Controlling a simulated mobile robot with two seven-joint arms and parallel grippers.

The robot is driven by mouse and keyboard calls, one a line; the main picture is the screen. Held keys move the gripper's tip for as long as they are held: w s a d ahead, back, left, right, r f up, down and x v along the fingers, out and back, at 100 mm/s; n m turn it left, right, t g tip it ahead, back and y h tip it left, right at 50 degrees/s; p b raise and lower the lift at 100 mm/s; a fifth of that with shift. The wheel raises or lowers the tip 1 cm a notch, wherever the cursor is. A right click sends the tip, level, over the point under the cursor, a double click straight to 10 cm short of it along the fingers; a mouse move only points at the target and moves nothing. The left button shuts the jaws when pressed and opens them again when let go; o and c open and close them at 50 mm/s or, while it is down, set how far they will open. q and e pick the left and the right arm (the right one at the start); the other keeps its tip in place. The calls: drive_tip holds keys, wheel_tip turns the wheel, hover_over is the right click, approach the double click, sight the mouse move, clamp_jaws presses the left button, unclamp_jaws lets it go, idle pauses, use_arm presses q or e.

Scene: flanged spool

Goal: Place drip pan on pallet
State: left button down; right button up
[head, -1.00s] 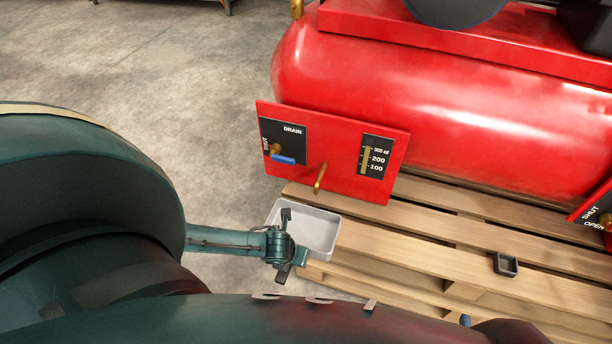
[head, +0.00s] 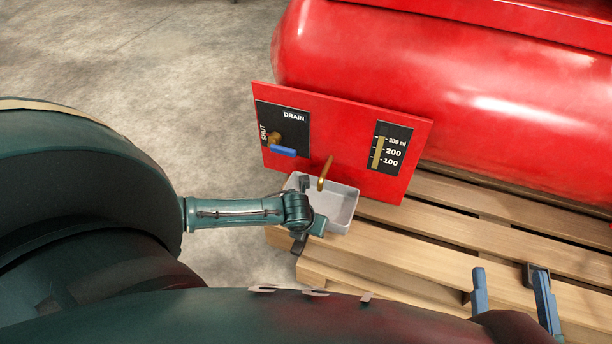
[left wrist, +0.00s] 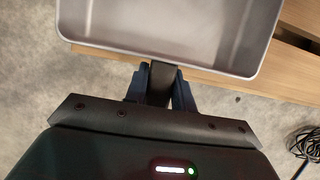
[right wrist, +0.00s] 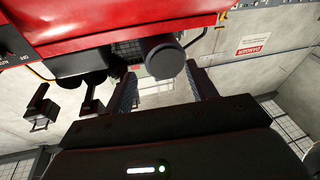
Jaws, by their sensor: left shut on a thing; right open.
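The drip pan (head: 340,207) is a shallow light-grey rectangular tray. It is at the left end of the wooden pallet (head: 400,244), below the brass drain spout (head: 325,173); I cannot tell whether it touches the slats. My left gripper (head: 312,226) is at the pan's near left side. In the left wrist view my left gripper (left wrist: 162,82) is shut on a dark tab at the edge of the pan (left wrist: 170,48), and the pan looks empty. My right gripper (head: 513,296) is open and empty over the pallet's near right. The right wrist view shows nothing between its fingers (right wrist: 165,95).
A red tank (head: 440,90) lies above the pallet. Its red panel (head: 340,130) carries a blue-handled drain valve (head: 283,151) and a level gauge (head: 391,148). A small dark square fitting (head: 529,272) sits partly behind my right gripper. Concrete floor (head: 150,80) is clear at left.

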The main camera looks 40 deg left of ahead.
use_arm(q)
drive_tip(key=f+b, duration=0.2)
drive_tip(key=b, duration=0.1)
drive_tip(key=f+b, duration=0.1)
drive_tip(key=b, duration=0.1)
drive_tip(key=shift+w+f, duration=0.2)
drive_tip(key=shift+w, duration=0.05)
use_arm(e)
drive_tip(key=y, duration=0.1)
drive_tip(key=r+y, duration=0.1)
drive_tip(key=a+r+n+t, duration=0.1)
drive_tip(key=shift+w+r+y, duration=0.2)
drive_tip(key=shift+w+y, duration=0.1)
drive_tip(key=shift+y, duration=0.1)
use_arm(q)
drive_tip(key=shift+f, duration=0.15)
drive_tip(key=c, duration=1.2)
unclamp_jaws()
drive_tip(key=shift+f, duration=0.1)
drive_tip(key=shift+o, duration=0.2)
drive_tip(key=shift+a, duration=0.1)
use_arm(e)
drive_tip(key=shift+d, duration=0.1)
